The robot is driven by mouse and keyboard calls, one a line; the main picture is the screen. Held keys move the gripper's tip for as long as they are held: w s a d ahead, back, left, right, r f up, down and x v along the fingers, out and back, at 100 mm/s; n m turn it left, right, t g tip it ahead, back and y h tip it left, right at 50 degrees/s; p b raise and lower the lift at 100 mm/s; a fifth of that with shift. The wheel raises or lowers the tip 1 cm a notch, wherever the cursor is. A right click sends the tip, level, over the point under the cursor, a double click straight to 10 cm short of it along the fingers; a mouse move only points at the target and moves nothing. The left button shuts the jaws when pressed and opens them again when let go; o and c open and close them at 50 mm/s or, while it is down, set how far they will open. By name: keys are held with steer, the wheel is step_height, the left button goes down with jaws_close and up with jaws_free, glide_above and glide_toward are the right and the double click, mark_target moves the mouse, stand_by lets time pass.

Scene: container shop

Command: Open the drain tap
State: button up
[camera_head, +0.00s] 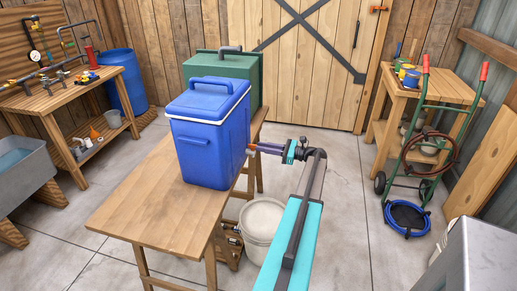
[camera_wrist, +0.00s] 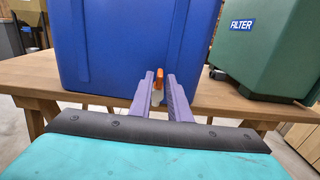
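A blue cooler (camera_head: 208,135) with a lid and top handle stands upright on a wooden table. It also fills much of the wrist view (camera_wrist: 110,50). The drain tap (camera_wrist: 158,78) is low on the cooler's side and has an orange handle above a pale part. In the head view only a small bit of orange shows at the gripper's tip. My gripper (camera_wrist: 160,86) reaches in from the right at tap height, its two purple fingers on either side of the tap with a narrow gap. Whether the fingers touch it is hard to tell.
A green container (camera_head: 232,65) labelled FILTER stands behind the cooler. The wooden table (camera_head: 150,220) is clear in front. A white bucket (camera_head: 262,222) stands on the floor beside the table, under my arm. A green hand truck (camera_head: 410,150) stands at the right.

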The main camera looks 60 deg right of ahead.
steer(key=b+v, duration=0.2)
steer(key=v, duration=0.8)
steer(key=shift+s, duration=0.35)
